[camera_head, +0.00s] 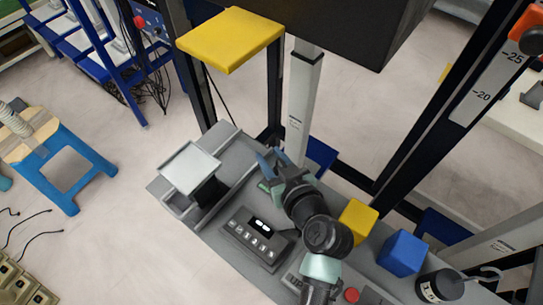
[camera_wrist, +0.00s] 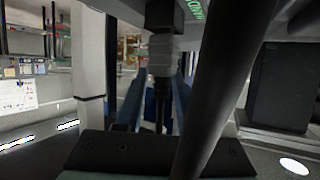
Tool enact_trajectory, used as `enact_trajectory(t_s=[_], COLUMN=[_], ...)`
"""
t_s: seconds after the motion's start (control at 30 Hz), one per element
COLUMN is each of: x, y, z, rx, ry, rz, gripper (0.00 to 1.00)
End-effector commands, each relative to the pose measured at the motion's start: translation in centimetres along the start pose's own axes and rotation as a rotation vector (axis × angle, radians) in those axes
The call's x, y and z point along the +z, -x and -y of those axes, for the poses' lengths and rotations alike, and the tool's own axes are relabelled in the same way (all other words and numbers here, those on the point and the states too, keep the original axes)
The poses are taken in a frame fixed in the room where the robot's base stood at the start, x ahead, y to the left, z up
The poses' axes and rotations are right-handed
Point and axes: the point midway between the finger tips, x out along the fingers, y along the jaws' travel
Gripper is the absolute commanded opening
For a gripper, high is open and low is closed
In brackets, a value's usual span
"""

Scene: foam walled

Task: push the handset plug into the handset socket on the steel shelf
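My gripper (camera_head: 271,160) is over the grey steel shelf (camera_head: 222,211), close to the foot of a white post. Its two blue-grey fingers stand apart. In the wrist view, a grey block with a thin dark stem (camera_wrist: 162,58) shows between the fingers (camera_wrist: 160,100). It may be the handset plug, but I cannot tell whether the fingers touch it. A small green piece beside the fingers in the head view is too small to name. I cannot make out the handset socket in either view.
A silver plate on a black stand (camera_head: 190,167), a keypad box (camera_head: 258,236), a yellow cube (camera_head: 357,221), a blue cube (camera_head: 402,253) and a black can (camera_head: 440,287) stand on the shelf. The white post (camera_head: 299,105) rises behind my gripper. A thick black bar (camera_wrist: 228,90) crosses the wrist view.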

Motion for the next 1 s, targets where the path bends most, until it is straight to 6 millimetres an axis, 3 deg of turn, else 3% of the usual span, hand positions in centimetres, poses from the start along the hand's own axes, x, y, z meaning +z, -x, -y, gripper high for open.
enact_trajectory(t_s=[0.33,0.47,1.0], x=[0.0,0.1,0.1], y=[0.1,1.1,11.6], z=[0.0,-0.1,-0.1], rx=[0.000,0.002,0.002], ry=[0.000,-0.001,0.000], rz=[0.000,0.000,0.001], gripper=[0.47,0.47,0.47])
